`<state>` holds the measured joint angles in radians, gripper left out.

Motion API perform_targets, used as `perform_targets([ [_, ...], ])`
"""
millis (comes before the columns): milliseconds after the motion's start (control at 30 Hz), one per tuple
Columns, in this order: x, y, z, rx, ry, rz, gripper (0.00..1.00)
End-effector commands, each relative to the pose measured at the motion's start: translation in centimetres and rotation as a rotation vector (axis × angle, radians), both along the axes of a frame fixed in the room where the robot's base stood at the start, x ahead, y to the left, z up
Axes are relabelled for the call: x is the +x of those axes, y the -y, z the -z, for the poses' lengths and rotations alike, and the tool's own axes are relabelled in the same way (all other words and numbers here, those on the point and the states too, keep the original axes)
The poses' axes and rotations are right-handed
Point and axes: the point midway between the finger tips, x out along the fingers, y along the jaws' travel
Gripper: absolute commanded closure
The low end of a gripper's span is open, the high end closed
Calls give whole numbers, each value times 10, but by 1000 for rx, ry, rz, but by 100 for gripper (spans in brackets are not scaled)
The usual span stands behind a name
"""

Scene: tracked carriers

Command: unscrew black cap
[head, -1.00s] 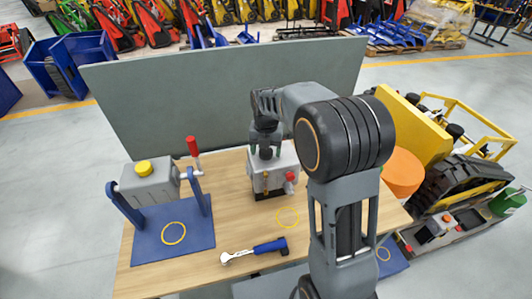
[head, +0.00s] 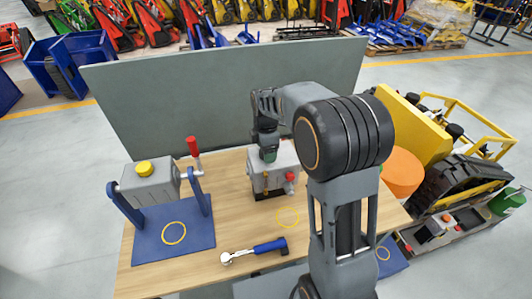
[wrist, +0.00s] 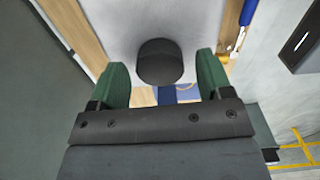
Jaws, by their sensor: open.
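The black cap (wrist: 160,62) sits on the top face of a grey box (wrist: 192,22). In the head view the same grey box (head: 286,160) stands at the back of the wooden table, and my gripper hides most or all of the cap. My gripper (wrist: 161,78) is open, with green-padded fingers on either side of the cap. In the wrist view a gap shows between each finger and the cap. My gripper (head: 268,154) is over the box's top in the head view.
A blue stand with a grey box and yellow cap (head: 145,167) is at the left. A blue-handled wrench (head: 255,250) lies at the front of the wooden table (head: 236,205). A tall grey panel (head: 215,95) stands behind. The table's middle is mostly clear.

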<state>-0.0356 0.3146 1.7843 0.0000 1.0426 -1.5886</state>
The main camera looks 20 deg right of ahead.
Motion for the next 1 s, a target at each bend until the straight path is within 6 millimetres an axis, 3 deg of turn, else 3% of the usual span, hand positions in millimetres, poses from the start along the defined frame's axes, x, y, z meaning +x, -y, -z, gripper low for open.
perform_targets([
  [300,0,0,0,0,0,470,28],
  [567,0,0,0,0,0,636,28],
  [1000,0,0,0,0,0,1300,28],
])
